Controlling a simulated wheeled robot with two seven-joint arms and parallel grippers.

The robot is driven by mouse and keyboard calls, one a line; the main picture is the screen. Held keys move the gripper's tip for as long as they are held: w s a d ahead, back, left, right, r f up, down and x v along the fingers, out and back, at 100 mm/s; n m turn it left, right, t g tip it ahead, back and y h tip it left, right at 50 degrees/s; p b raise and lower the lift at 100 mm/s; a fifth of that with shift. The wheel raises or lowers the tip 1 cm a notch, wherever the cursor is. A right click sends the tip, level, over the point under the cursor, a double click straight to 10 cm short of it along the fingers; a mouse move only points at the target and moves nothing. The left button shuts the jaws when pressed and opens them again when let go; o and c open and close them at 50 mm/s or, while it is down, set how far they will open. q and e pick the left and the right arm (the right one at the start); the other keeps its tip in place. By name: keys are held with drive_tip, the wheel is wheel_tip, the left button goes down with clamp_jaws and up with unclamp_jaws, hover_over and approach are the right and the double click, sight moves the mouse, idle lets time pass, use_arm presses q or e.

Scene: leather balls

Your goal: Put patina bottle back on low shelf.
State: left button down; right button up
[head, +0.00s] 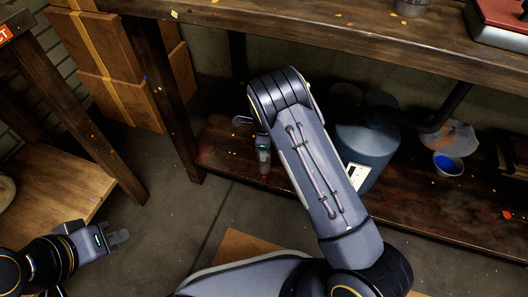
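A large blue-grey jug (367,145) stands on the low shelf right of my arm, with a bowl of blue pigment (447,165) farther right. The workbench top (330,35) overhangs the shelf. A wooden leg (168,105) stands left. Cardboard boxes (105,60) sit behind.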

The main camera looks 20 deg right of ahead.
drive_tip(key=shift+f, duration=0.3)
drive_tip(key=o, duration=1.5)
drive_tip(key=shift+c, duration=0.2)
wheel_tip(320, 180, up, 8)
drive_tip(key=p, duration=0.3)
drive_tip(key=shift+p, duration=0.35)
drive_tip(key=shift+f, duration=0.1)
